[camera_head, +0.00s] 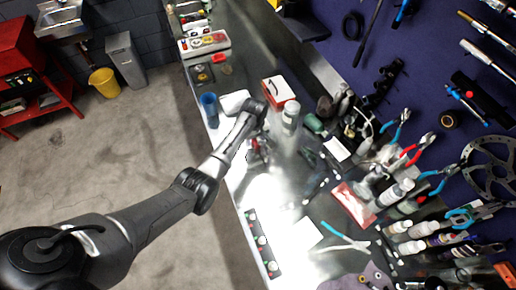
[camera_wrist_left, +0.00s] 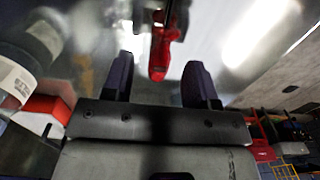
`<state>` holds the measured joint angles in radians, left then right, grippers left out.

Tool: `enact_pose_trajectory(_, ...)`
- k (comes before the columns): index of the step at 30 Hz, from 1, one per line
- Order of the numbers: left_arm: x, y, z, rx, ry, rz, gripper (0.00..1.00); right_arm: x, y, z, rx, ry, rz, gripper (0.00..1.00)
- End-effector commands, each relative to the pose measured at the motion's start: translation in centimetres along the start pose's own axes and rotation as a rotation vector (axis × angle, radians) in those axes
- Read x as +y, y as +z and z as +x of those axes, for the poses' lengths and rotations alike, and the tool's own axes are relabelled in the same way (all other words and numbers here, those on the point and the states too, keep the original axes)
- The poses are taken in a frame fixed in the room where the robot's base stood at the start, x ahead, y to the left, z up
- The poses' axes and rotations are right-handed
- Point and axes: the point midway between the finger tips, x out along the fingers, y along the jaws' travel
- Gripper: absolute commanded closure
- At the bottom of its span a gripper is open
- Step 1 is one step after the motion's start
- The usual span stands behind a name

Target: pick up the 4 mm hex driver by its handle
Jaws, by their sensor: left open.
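A red handle (camera_wrist_left: 160,52), which looks like the hex driver's, shows in the left wrist view between and just beyond my open fingers. Its size marking cannot be read, and its upper part runs into a dark blurred shape. In the head view a small red patch (camera_head: 264,144) shows beside my gripper, mostly hidden by the wrist. My left gripper (camera_wrist_left: 160,76) is open, with one dark finger on each side of the handle and visible gaps to it. In the head view the left gripper (camera_head: 253,153) is low over the bench near its front edge. My right gripper is not in view.
A white bottle (camera_head: 290,113) and a red-and-white box (camera_head: 277,91) stand close behind my wrist. A blue cup (camera_head: 209,106) stands at the front edge. Bottles, pliers and a red tray (camera_head: 354,205) crowd the right. A dark strip with buttons (camera_head: 262,240) lies in front.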

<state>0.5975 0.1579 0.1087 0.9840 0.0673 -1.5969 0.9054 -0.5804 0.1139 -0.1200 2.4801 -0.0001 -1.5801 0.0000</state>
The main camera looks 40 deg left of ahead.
Motion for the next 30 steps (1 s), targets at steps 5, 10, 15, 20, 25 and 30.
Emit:
enact_pose_trajectory(5, -0.1, 0.0, 2.0, -0.001, 0.0, 0.0, 0.47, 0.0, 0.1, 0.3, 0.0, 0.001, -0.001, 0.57)
enact_pose_trajectory(10, -0.1, 0.0, 2.6, 0.0, 0.002, 0.0, 0.47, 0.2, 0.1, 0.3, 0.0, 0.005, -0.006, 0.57)
enact_pose_trajectory(15, -0.1, 0.0, 2.6, 0.0, 0.002, 0.0, 0.47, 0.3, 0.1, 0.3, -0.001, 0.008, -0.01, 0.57)
enact_pose_trajectory(20, -0.1, 0.0, 2.6, 0.0, 0.002, 0.0, 0.59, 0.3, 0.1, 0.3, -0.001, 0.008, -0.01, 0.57)
enact_pose_trajectory(25, -0.1, 0.0, 2.6, 0.0, 0.001, 0.0, 0.76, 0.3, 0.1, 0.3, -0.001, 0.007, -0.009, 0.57)
enact_pose_trajectory(30, -0.1, 0.0, 2.6, 0.0, 0.001, 0.0, 0.92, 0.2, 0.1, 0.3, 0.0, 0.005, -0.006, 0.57)
